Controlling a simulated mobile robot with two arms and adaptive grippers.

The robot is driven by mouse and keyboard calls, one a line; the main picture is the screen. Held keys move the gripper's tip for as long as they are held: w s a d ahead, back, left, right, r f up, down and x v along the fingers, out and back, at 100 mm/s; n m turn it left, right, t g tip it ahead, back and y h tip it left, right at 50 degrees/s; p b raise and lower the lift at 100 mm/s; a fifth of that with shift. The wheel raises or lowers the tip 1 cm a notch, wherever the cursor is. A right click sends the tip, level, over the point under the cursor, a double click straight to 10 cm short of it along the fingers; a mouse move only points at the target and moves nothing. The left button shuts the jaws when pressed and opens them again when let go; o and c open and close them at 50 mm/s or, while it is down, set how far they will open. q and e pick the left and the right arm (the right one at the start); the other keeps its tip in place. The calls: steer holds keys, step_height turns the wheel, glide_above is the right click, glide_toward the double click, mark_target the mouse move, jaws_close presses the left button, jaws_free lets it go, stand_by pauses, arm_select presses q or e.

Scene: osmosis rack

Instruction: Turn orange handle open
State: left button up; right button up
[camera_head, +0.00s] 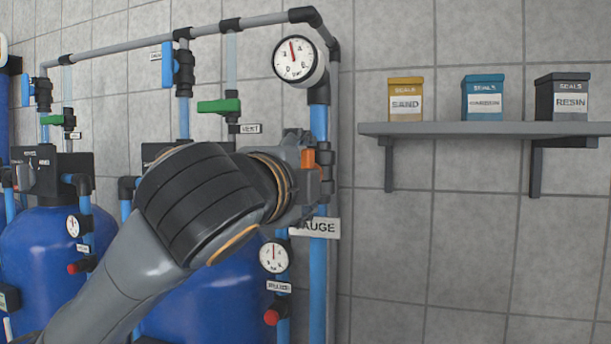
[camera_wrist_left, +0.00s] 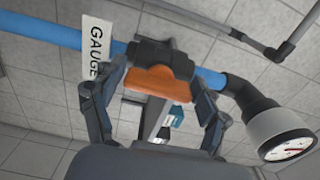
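The orange handle (camera_head: 308,158) is on a black valve (camera_head: 326,168) on the vertical blue pipe, beneath the round gauge in the head view. My left gripper (camera_head: 300,153) is right at the handle and partly covers it. In the left wrist view the orange handle (camera_wrist_left: 161,83) lies crosswise between the two fingers of my left gripper (camera_wrist_left: 157,90), with the black valve body (camera_wrist_left: 160,56) behind it. The fingers are spread apart, one beside each end of the handle. Whether they touch it is unclear. My right gripper is not in view.
A pressure gauge (camera_head: 299,61) sits above the valve, and a GAUGE label (camera_head: 316,228) hangs below it. Blue tanks (camera_head: 210,300) with green and blue valve handles stand left. A wall shelf (camera_head: 480,130) holding three boxes is right.

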arm_select(q)
steer(key=shift+o, duration=0.5)
steer(key=shift+s, duration=0.1)
steer(key=v, duration=1.1)
steer(key=shift+s+a, duration=0.2)
steer(key=shift+s, duration=0.15)
